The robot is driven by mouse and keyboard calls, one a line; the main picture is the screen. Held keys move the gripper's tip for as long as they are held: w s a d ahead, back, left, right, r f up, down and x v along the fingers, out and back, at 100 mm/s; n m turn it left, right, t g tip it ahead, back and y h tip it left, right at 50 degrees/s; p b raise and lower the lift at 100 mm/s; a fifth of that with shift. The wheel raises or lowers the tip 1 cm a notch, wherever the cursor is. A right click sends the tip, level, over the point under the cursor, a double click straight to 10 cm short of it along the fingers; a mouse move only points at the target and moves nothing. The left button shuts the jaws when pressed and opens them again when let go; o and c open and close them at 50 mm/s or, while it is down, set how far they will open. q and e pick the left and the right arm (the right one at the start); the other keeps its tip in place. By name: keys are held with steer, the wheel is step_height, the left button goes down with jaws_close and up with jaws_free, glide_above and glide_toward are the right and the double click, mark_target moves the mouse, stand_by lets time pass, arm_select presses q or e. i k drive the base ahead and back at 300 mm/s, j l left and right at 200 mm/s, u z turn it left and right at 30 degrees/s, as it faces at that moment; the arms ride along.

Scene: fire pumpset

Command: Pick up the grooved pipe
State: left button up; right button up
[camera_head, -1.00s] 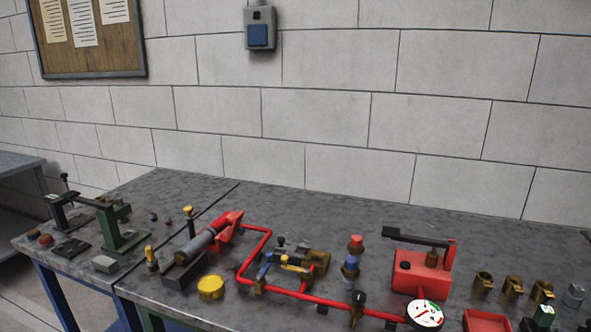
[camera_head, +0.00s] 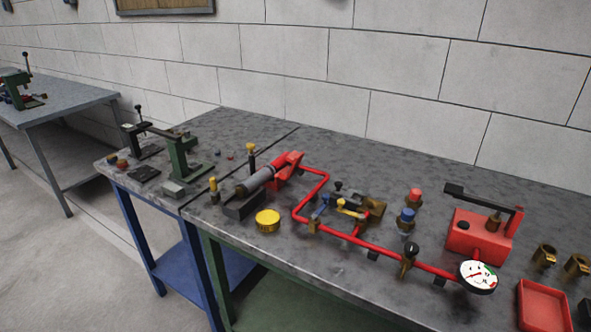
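A short grey cylinder (camera_head: 255,181), which looks like the grooved pipe, lies tilted on a dark block (camera_head: 240,209) on the left part of the near workbench. A red clamp-like part (camera_head: 287,169) is at its upper right end. Its grooves are too small to make out. A long bent red pipe (camera_head: 345,236) runs from near that red part toward the pressure gauge. Neither of my grippers is in view.
The grey workbench (camera_head: 330,145) is clear along its back. A yellow round cap (camera_head: 268,220), a brass valve (camera_head: 409,258), a white gauge (camera_head: 479,276), a red pump box (camera_head: 477,236) and a red tray (camera_head: 543,304) stand around. A green vise-like tool (camera_head: 181,158) is at left.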

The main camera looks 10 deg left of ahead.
mark_target(268, 172)
steer(key=i+j+z, duration=0.15)
steer(key=j+z, duration=0.8)
